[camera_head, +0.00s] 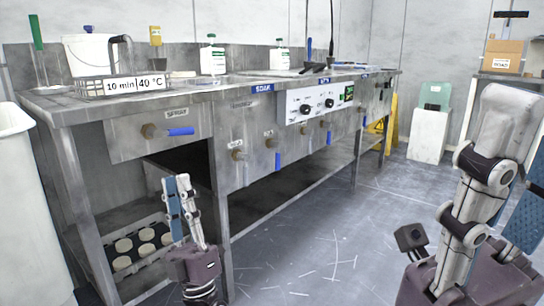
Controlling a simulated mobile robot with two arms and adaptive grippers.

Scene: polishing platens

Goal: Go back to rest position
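My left gripper (179,185) is at the lower left in the head view, in front of the bench's lower opening, with its fingers pointing up. Its blue-padded finger and its pale finger stand apart with nothing seen between them. My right gripper (522,145) is large and close at the right edge, also pointing up. A blue inner pad shows beyond its near pale finger, and nothing is seen in its grasp. Part of it is cut off by the frame edge.
A steel bench (335,155) with valves and blue handles runs along the left and back. A tray (112,289) of round discs sits low under it. A white bin (22,205) stands far left. A yellow floor sign (391,118) stands behind. The middle floor is clear.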

